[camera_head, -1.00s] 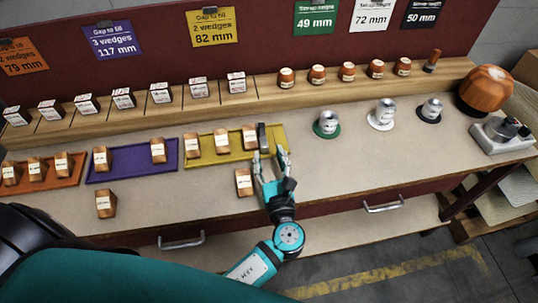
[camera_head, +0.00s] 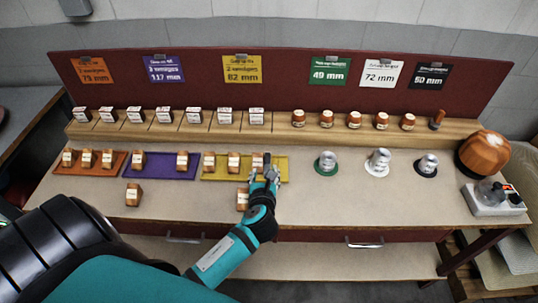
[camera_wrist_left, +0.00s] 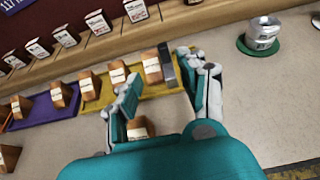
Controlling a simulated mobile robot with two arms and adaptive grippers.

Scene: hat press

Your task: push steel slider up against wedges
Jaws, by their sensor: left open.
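The steel slider (camera_head: 267,159) is a dark grey upright block at the right part of the yellow tray (camera_head: 222,178). In the left wrist view the slider (camera_wrist_left: 167,65) stands close beside the rightmost wooden wedge (camera_wrist_left: 151,69); I cannot tell if they touch. Two more wedges (camera_head: 234,162) (camera_head: 209,163) stand further left on the tray, with gaps between them. My left gripper (camera_head: 264,181) is open and empty at the tray's front right, its right fingertip near the slider's right side. Contact with the slider is unclear. My right gripper is not in view.
A loose wedge (camera_head: 243,199) stands in front of the tray, close to my left gripper. The purple tray (camera_head: 160,171) and orange tray (camera_head: 90,170) lie to the left. A metal cup on a green disc (camera_head: 325,164) stands to the right, with clear bench between.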

